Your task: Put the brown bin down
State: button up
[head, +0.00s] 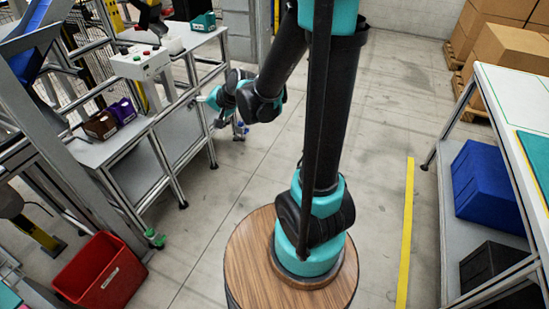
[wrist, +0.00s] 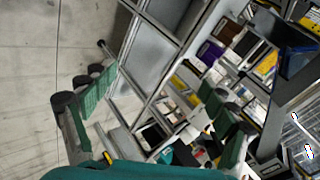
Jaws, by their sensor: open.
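The brown bin (head: 100,125) rests on the grey bench at the left in the head view, right beside the purple bin (head: 123,110). My gripper (head: 210,102) is to the right of the bench, clear of both bins. In the wrist view its two green-padded fingers stand wide apart with nothing held between them (wrist: 155,100). The purple bin (wrist: 209,52) shows small at the upper right of the wrist view, with a dark bin beside it.
A control box with buttons (head: 140,63) and a teal bin (head: 203,21) stand farther back on the bench side. A red crate (head: 100,272) is on the floor at front left. A shelf with a blue bin (head: 489,185) is at right. The middle floor is clear.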

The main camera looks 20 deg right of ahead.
jog(key=s+d+f+n+g+h, duration=0.1)
jog(key=s+d+f+n+h, duration=0.1)
jog(key=s+d, duration=0.7)
jog(key=s+d+f+n+g+h, duration=0.1)
jog(key=s+d+f+n+h, duration=0.2)
jog(key=s+d, duration=0.6)
jog(key=shift+s+d+f+n+g+h, duration=0.25)
jog(key=shift+s+f+h, duration=0.4)
jog(key=shift+s, duration=0.35)
